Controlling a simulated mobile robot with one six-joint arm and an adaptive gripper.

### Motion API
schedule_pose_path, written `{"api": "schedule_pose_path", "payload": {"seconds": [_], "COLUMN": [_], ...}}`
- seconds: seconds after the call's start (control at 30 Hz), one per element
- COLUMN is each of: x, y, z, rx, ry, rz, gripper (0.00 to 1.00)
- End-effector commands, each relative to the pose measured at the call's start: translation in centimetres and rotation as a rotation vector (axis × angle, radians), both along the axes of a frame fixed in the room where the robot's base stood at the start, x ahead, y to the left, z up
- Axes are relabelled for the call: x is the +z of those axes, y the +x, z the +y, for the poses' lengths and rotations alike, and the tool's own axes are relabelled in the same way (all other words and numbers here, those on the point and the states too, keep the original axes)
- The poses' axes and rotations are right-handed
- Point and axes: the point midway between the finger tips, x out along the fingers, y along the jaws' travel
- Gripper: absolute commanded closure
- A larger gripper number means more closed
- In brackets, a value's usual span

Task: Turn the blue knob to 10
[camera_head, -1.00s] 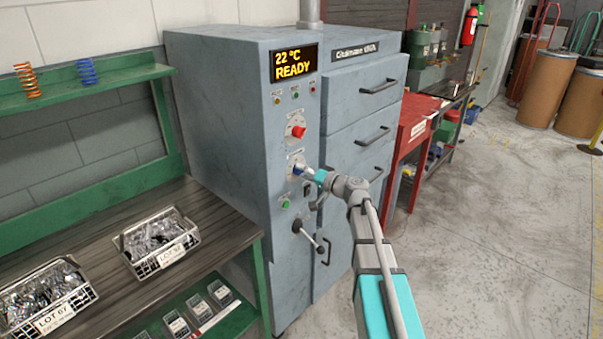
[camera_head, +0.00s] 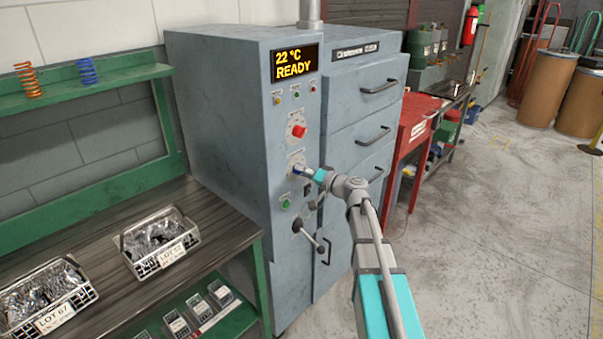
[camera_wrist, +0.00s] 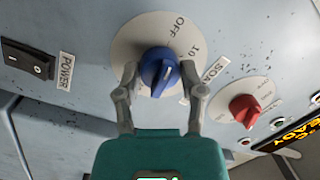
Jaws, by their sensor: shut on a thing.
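The blue knob (camera_wrist: 159,71) sits on a pale round dial plate (camera_wrist: 135,38) in the wrist view. The plate carries the marks OFF and 10, with a SOAK label (camera_wrist: 215,68) beside it. The knob's pointer ridge is tilted in the wrist view, and I cannot tell exactly which mark it points at. My gripper (camera_wrist: 160,76) is shut on the knob, one finger on each side. In the head view my gripper (camera_head: 309,173) reaches the machine's front panel, and the knob is mostly hidden there.
A red knob (camera_head: 299,131) is above on the same panel, with a display (camera_head: 294,61) reading 22 °C READY. A green button (camera_head: 286,202) and a lever (camera_head: 308,236) are below. A power switch (camera_wrist: 28,58) is at the left in the wrist view.

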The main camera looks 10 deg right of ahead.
Motion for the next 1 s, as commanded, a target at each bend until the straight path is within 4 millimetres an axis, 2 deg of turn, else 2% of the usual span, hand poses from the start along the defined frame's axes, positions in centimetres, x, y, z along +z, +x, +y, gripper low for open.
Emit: {"api": "schedule_pose_path", "payload": {"seconds": [0.37, 1.0], "x": [-0.06, -0.21], "y": [-0.05, -0.13], "z": [-0.17, -0.23], "rx": [0.000, -0.004], "ry": [0.114, 0.544], "rz": [0.081, 0.394], "gripper": [0.96, 0.96]}}
